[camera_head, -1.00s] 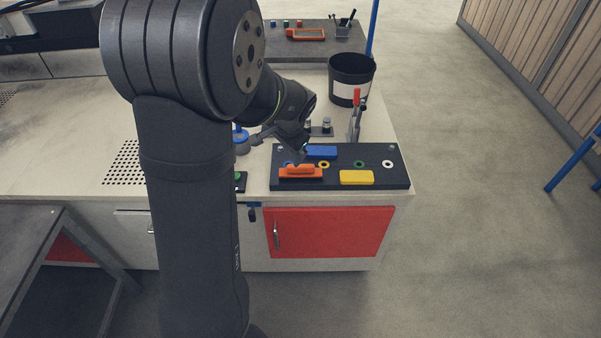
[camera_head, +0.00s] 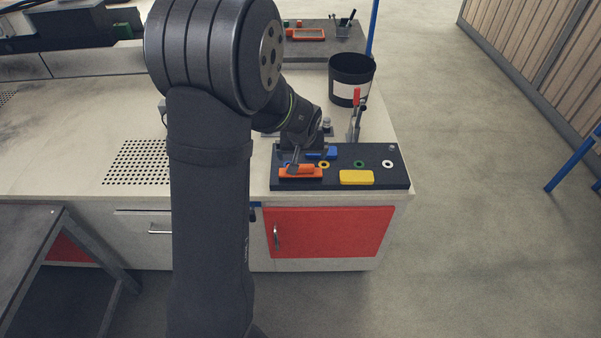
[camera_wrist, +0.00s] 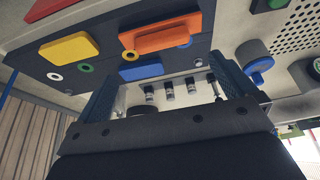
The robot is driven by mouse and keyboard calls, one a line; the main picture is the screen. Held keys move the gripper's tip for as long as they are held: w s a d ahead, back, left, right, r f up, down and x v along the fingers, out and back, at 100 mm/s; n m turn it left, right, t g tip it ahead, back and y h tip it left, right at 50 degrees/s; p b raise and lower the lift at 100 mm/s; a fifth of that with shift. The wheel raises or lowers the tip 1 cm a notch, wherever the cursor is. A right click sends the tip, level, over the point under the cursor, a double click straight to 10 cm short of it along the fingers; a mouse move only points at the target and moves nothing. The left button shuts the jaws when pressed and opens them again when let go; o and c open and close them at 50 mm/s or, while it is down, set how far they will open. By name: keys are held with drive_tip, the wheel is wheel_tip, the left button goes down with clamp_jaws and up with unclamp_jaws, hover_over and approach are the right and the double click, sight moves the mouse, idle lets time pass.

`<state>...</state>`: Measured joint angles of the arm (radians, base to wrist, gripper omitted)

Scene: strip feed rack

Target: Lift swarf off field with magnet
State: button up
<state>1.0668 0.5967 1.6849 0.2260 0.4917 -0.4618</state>
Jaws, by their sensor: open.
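My gripper (camera_head: 308,160) is open and empty, low over the left part of a dark board (camera_head: 400,178). An orange handled block (camera_head: 300,173) lies on the board at its front left, right by the fingers. A blue block (camera_head: 331,153) sits behind it, partly hidden by my gripper. A yellow block (camera_head: 356,177) lies to the right. In the wrist view, the orange block (camera_wrist: 155,38) is beyond the fingertips and the blue block (camera_wrist: 141,71) is near the left finger. I cannot tell which thing is the magnet, and no swarf can be made out.
A perforated patch (camera_head: 137,165) lies left on the bench. A black bin (camera_head: 350,78) and a red-handled clamp (camera_head: 356,105) stand behind the board. Several coloured rings, such as a white one (camera_head: 388,164), are on the board. A round blue-topped part (camera_wrist: 259,68) shows in the wrist view.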

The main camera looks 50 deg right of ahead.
sight(301, 167)
drive_tip(key=shift+x, duration=4.25)
drive_tip(key=shift+w+a, duration=0.1)
drive_tip(key=shift+a, duration=0.05)
drive_tip(key=shift+c, duration=0.2)
drive_tip(key=c, duration=1.1)
